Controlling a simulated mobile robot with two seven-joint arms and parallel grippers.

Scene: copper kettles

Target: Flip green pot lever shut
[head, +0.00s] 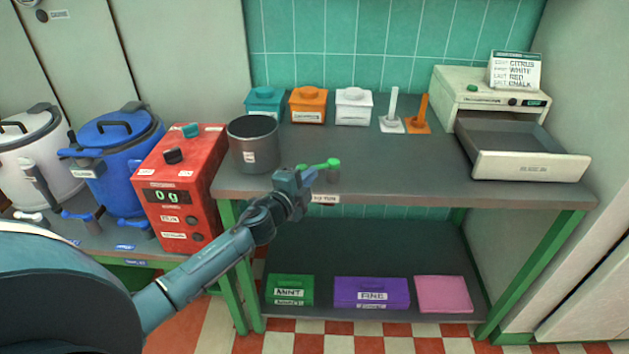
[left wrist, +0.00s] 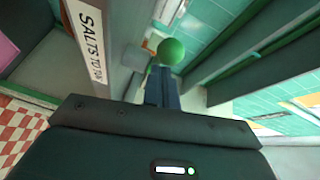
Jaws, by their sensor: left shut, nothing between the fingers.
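A green lever (head: 320,165) with a round green knob (head: 333,163) is at the front edge of the grey table, right of a dark grey pot (head: 255,146). The knob also shows in the left wrist view (left wrist: 170,52), just beyond the fingertips. My left gripper (head: 308,174) is shut and empty, close beside the lever's left part and partly hiding it. I cannot tell whether it touches. I see no green pot. A blue lidded pot (head: 120,172) and a white lidded pot (head: 38,165) stand at the left. My right gripper is not in view.
A red scale box (head: 181,190) stands left of the table. Teal, orange and white canisters (head: 354,107) line the back. An open drawer (head: 530,166) juts out at the right. Boxes, one purple (head: 372,292), lie on the lower shelf. The table's middle is clear.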

